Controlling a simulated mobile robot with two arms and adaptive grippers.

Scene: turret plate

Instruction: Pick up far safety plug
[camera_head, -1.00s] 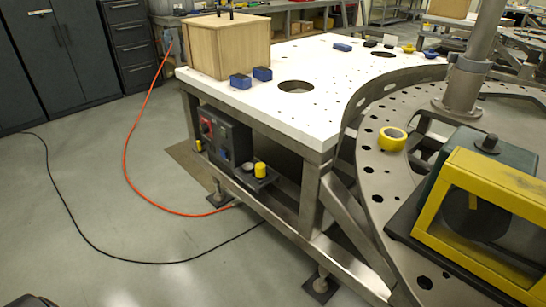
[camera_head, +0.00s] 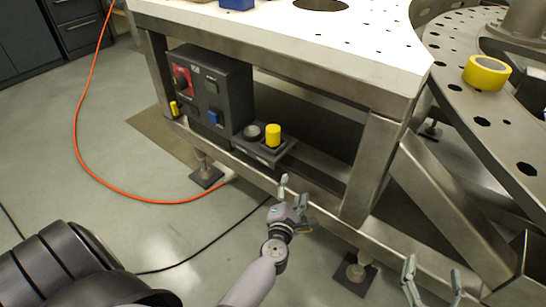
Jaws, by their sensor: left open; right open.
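Two yellow plugs show by the dark control box under the table. One yellow plug (camera_head: 174,108) is small and sits at the box's left side. The other yellow plug (camera_head: 273,135) stands upright on a small dark ledge at the box's right. My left gripper (camera_head: 292,192) is open and empty, below and slightly right of the right-hand plug in the picture, apart from it. My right gripper (camera_head: 433,284) is open and empty at the bottom right, with only its fingers in view. It is well away from both plugs.
The control box (camera_head: 235,90) has red, green and blue controls. A round grey fitting (camera_head: 252,131) is beside the right-hand plug. The white tabletop (camera_head: 270,30) overhangs them, and a steel leg (camera_head: 370,165) stands to the right. An orange hose (camera_head: 77,130) lies on the floor.

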